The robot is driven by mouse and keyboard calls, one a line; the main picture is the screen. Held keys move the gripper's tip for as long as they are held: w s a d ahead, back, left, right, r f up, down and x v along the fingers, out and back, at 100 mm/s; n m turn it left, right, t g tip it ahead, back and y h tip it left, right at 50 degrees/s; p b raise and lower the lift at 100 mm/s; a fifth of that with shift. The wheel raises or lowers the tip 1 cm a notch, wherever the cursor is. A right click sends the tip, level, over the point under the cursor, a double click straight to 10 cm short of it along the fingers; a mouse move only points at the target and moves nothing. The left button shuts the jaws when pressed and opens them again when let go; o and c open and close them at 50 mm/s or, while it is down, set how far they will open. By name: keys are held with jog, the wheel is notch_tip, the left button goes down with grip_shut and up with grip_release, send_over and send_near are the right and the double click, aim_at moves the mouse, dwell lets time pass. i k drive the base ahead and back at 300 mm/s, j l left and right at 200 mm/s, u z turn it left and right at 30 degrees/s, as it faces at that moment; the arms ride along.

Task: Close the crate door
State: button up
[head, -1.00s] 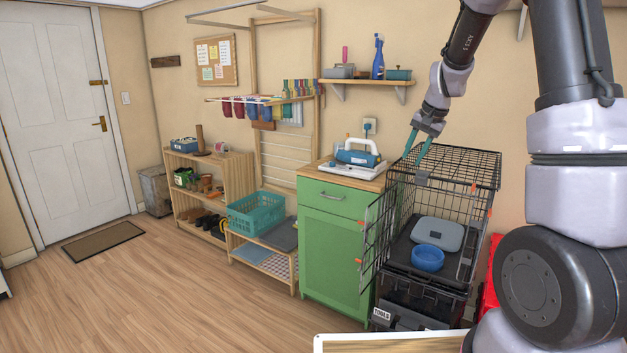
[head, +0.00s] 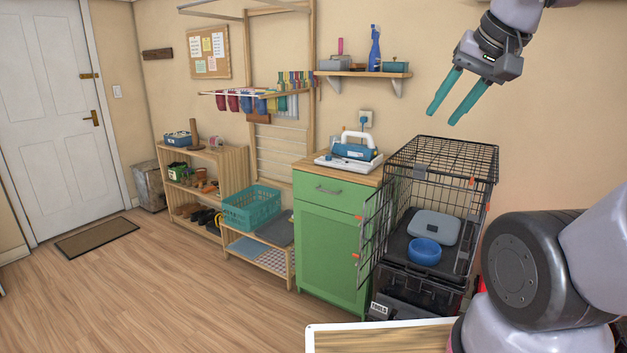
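The black wire crate (head: 455,150) stands at the right on top of a dark tool box. Its wire door (head: 376,232) is swung open on the crate's left side, projecting toward me in front of the green cabinet, with orange tabs on its edge. A blue bowl (head: 425,252) and a grey-blue case (head: 434,228) lie inside on the dark floor. My gripper (head: 453,118) is above the crate near the wall. Its two teal fingers are apart with nothing between them, and it appears clear of the crate.
A green cabinet (head: 332,240) stands left of the crate with a blue and white appliance (head: 352,150) on it. The black tool box (head: 415,293) is under the crate. A light-edged board (head: 380,338) is at the bottom front.

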aim_at(363, 229)
jog(key=i+j+z, duration=0.15)
jog(key=j+z, duration=0.25)
jog(key=j, duration=0.3)
jog(key=j+z, duration=0.35)
jog(key=j, duration=0.35)
jog(key=i+j+z, duration=0.4)
jog(key=i+j, duration=0.15)
jog(key=j, duration=0.4)
